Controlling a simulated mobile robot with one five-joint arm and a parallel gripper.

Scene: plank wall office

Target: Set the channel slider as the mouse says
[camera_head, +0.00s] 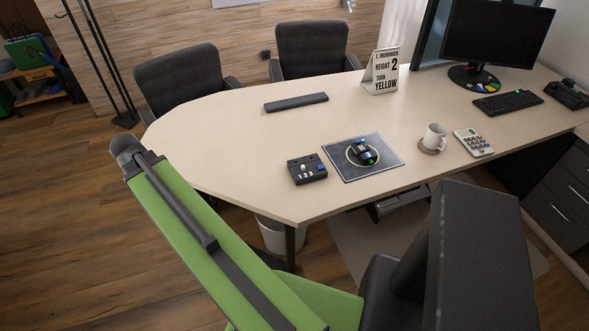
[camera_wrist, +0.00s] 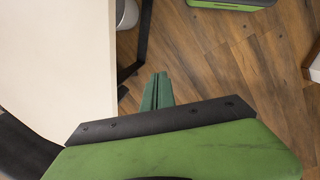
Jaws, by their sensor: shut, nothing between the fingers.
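A small dark box (camera_head: 307,169) sits near the desk's front edge in the head view. In the wrist view my gripper (camera_wrist: 157,77) shows green fingers, shut and empty, beside the desk edge and above the wood floor. It is apart from the box and mouse.
The desk's left part is clear. Chairs (camera_head: 180,80) stand behind.

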